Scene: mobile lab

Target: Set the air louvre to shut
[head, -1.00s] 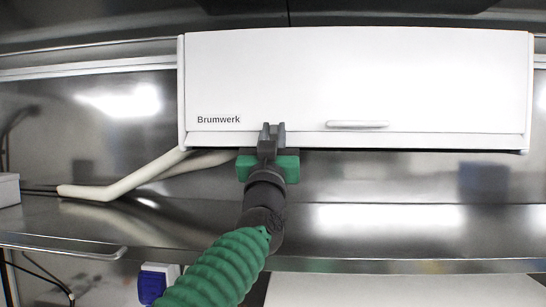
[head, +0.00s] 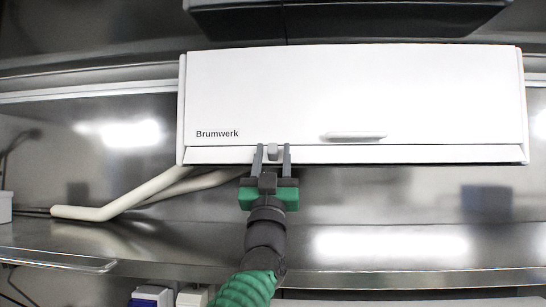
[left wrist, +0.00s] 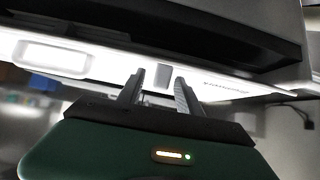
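The white wall unit (head: 350,95) marked "Brumwerk" has a wide front panel and a narrow strip along its lower edge. A small grey tab (head: 272,153) sits at this strip, left of the unit's middle. It also shows in the left wrist view (left wrist: 163,76). My left gripper (head: 272,152) comes from below, its two dark fingers apart on either side of the tab. A gap shows on each side, so it is not gripped. In the left wrist view, the fingers (left wrist: 158,88) also stand apart. I cannot tell how far the louvre is open. My right gripper is not in view.
A raised handle (head: 353,136) sits on the panel right of the tab. A bent cream pipe (head: 120,204) runs left of the unit. A metal shelf (head: 400,262) lies below. A dark box (head: 350,20) overhangs above. The space right of my arm is clear.

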